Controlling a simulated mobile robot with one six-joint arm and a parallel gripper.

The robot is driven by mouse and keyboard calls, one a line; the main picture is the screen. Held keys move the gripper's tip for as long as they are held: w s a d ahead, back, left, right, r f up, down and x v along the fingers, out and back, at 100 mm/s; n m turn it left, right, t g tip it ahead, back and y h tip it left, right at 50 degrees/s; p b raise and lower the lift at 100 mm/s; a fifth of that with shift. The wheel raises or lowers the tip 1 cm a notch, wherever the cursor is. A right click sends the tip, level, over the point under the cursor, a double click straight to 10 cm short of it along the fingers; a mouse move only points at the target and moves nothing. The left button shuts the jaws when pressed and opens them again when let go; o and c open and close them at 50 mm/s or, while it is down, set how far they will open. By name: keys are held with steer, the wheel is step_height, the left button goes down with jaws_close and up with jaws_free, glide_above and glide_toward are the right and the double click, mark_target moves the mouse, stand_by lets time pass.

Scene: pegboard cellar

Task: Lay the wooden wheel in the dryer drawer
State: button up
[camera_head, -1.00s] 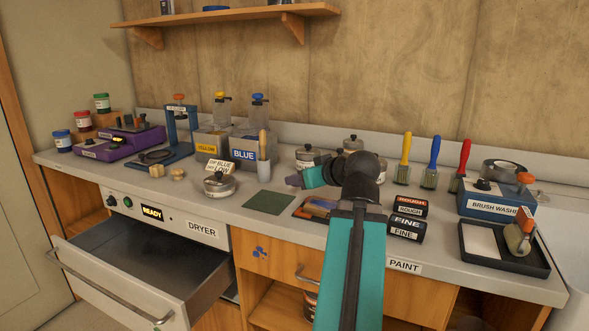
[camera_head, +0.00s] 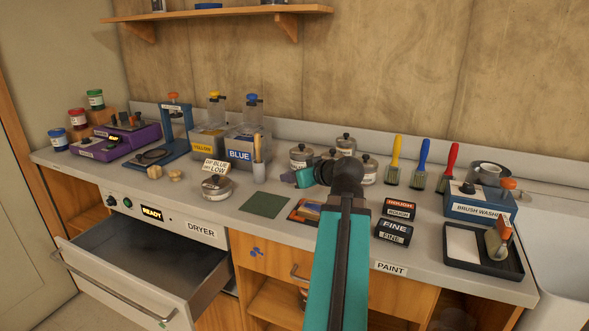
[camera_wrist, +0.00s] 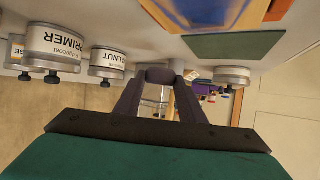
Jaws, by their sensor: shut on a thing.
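The dryer drawer (camera_head: 186,304) is pulled open at the lower left in the head view, and its visible floor is bare. The dryer display reads READY. My gripper (camera_head: 288,178) is above the counter, near the finish jars and right of the green sheet, away from the drawer. In the wrist view, my gripper (camera_wrist: 166,78) is closed with a small greyish piece between its tips. I cannot tell whether it is the wooden wheel. Two small tan wooden pieces (camera_head: 175,175) lie on the counter by the blue stand.
A lidded tin (camera_head: 217,187), a green sheet (camera_head: 264,205) and a blue-labelled tank (camera_head: 246,142) stand between my gripper and the dryer side. Jars (camera_head: 301,157) are close behind my gripper. Brushes (camera_head: 423,163), sanding blocks (camera_head: 394,231) and the brush washer (camera_head: 480,205) are to the right.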

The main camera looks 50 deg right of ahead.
steer(key=shift+w+d+p, duration=0.5)
steer(key=shift+d+p, duration=0.15)
steer(key=shift+p, duration=3.15)
steer(key=d+p, duration=0.1)
steer(key=p, duration=0.1)
steer(key=w+d+p, duration=0.1)
steer(key=p, duration=0.2)
steer(key=shift+w+f+p, duration=0.1)
steer(key=shift+w+p, duration=0.15)
steer(key=shift+p, duration=0.05)
steer(key=shift+w+d+f+p, duration=0.2)
steer(key=shift+w+d, duration=0.65)
steer(key=shift+d, duration=0.2)
steer(key=shift+w+d+f+p, duration=0.2)
steer(key=shift+w+d, duration=0.6)
steer(key=shift+d, duration=0.25)
steer(key=shift+f+p, duration=0.5)
steer(key=shift+f, duration=1.3)
steer(key=shift+f+b, duration=0.15)
steer(key=shift+b, duration=0.15)
steer(key=o, duration=1.1)
